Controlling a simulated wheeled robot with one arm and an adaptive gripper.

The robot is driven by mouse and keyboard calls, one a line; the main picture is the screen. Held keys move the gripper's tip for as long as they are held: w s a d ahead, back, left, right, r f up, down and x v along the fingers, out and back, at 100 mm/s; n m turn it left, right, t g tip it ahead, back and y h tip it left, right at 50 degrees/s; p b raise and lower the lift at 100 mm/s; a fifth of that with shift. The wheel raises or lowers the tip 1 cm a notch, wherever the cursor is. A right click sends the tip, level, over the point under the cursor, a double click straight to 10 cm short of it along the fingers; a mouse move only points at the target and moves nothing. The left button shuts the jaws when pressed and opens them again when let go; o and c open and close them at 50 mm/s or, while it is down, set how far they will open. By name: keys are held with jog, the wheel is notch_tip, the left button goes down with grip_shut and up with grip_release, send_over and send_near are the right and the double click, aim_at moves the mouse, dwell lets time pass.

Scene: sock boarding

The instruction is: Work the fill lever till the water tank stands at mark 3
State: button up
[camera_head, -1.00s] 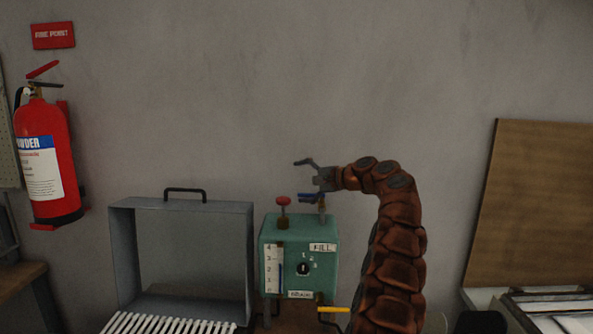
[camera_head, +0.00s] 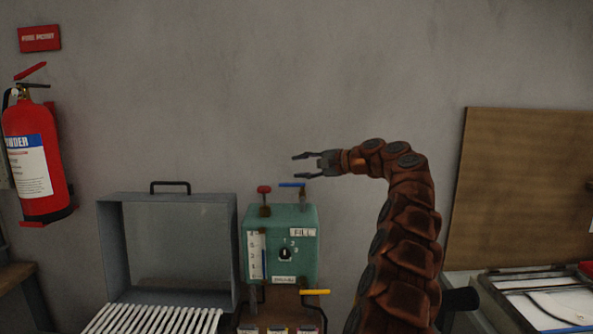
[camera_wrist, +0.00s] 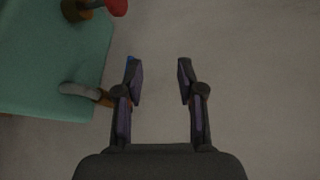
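The green water tank (camera_head: 300,225) stands below the wall, its front labelled FILL. The blue fill lever (camera_head: 291,185) sits on its top right and points left. A white gauge (camera_head: 256,258) on the tank's front left shows a thin blue column, apparently between marks 2 and 3; I cannot read it exactly. My gripper (camera_head: 296,168) is open and empty, pointing left just above the lever in the head view. In the wrist view its fingers (camera_wrist: 159,64) are apart over bare background; a bit of blue shows at the left fingertip, the lever otherwise mostly hidden.
A red knob (camera_head: 264,190) stands on the tank left of the lever. A yellow-handled valve (camera_head: 315,292) juts out at lower right. A grey open-fronted box (camera_head: 110,250) with white slats stands left. The wall space above is clear.

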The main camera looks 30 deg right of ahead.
jog(key=s+d+b, duration=0.2)
jog(key=s, duration=0.5)
jog(key=shift+s+d+r, duration=0.15)
jog(key=shift+d, duration=0.05)
dwell(0.8)
jog(key=shift+r, duration=0.1)
jog(key=shift+c, duration=0.2)
dwell(0.3)
